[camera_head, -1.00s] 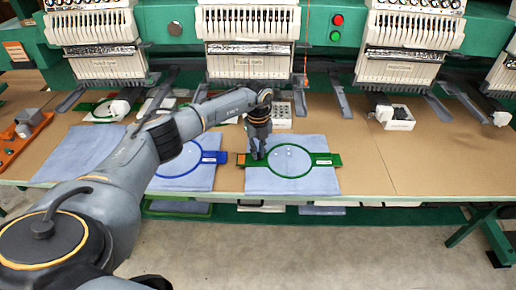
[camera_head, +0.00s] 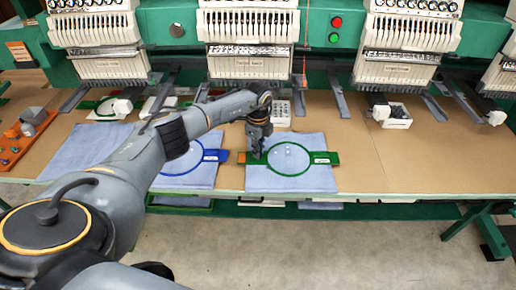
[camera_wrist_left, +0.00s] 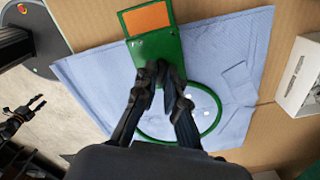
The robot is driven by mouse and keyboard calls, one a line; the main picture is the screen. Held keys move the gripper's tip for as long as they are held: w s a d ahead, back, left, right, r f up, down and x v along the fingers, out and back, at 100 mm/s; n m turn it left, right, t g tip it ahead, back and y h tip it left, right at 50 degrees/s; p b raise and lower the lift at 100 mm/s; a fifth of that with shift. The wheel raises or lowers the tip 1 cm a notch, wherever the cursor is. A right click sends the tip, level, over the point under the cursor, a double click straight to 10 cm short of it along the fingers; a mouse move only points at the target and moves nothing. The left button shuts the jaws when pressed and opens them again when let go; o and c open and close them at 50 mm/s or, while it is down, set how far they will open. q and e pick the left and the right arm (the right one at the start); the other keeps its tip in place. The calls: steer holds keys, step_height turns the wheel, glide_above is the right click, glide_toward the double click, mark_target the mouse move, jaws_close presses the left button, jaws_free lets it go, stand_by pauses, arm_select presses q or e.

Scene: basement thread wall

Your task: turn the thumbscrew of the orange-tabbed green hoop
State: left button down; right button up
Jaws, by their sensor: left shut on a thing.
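The green hoop (camera_head: 327,158) lies flat on a light blue cloth (camera_head: 312,182) on the table. Its orange tab (camera_head: 241,157) is at the left end, and a white label is on the right bracket. My left gripper (camera_head: 257,155) points down at the bracket between the orange tab and the ring. In the left wrist view the fingertips (camera_wrist_left: 160,72) are close together over the green bracket (camera_wrist_left: 165,45), beside the orange tab (camera_wrist_left: 147,18). They are shut on the thumbscrew, which the fingers hide. A small dark gripper shape, likely my right gripper (camera_wrist_left: 22,116), shows at the left edge there.
A blue hoop (camera_head: 214,155) on another cloth lies just left, partly behind my left arm. Embroidery machine heads (camera_head: 248,22) stand along the back, with dark arms reaching over the table. A white box (camera_head: 397,117) sits at the right.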

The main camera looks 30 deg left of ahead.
stand_by(0.5)
arm_select(q)
steer(key=c, duration=1.4)
jaws_free()
step_height(320, 180, up, 12)
